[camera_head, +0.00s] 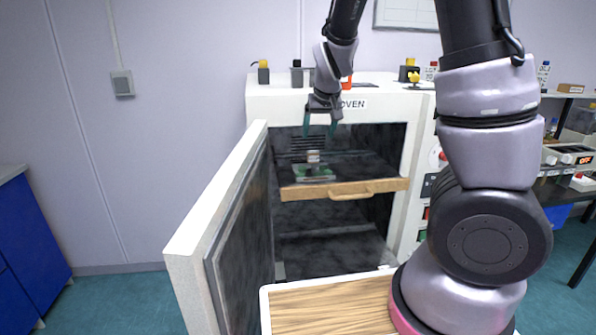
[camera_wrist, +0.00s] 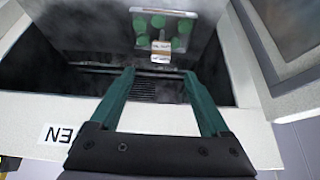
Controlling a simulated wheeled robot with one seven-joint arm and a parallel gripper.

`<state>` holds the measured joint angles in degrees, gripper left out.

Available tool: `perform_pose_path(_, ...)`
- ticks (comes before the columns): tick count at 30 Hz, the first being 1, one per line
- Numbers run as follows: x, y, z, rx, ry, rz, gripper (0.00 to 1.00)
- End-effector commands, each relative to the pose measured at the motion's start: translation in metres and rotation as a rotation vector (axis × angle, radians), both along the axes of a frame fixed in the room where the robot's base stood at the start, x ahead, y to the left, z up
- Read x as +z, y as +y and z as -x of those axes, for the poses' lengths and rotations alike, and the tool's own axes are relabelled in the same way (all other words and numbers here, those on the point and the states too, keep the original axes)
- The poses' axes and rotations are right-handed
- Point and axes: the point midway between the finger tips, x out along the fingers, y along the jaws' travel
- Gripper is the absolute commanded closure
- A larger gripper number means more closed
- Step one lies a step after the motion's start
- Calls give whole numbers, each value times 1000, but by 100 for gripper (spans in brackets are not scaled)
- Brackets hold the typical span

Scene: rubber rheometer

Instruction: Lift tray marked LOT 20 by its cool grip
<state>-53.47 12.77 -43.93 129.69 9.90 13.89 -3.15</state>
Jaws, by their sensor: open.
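A small pale tray (camera_head: 328,178) sits on the oven shelf inside the open oven. It also shows at the top of the wrist view (camera_wrist: 142,44), with several green discs on it. An upright grip (camera_head: 313,157) stands on the tray; in the wrist view the grip (camera_wrist: 161,50) carries a small label, too small to read for sure. My gripper (camera_head: 320,130) is open and empty at the oven's mouth, above the tray and apart from it. In the wrist view my gripper (camera_wrist: 159,73) has its two green fingers spread, with the grip beyond their tips.
The oven (camera_head: 260,104) has its door (camera_head: 240,230) swung open on the left. The shelf has a wooden front with a handle (camera_head: 350,192). A wood-topped surface (camera_head: 330,308) lies in front. Small items stand on the oven top. The oven's upper edge is close to my gripper.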

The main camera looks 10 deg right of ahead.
Motion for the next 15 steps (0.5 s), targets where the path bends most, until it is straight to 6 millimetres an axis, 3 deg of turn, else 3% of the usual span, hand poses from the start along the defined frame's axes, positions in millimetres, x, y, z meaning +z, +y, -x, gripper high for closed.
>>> perform_pose_path(15, -39, -1, -23, 0, 0, 7, 20)
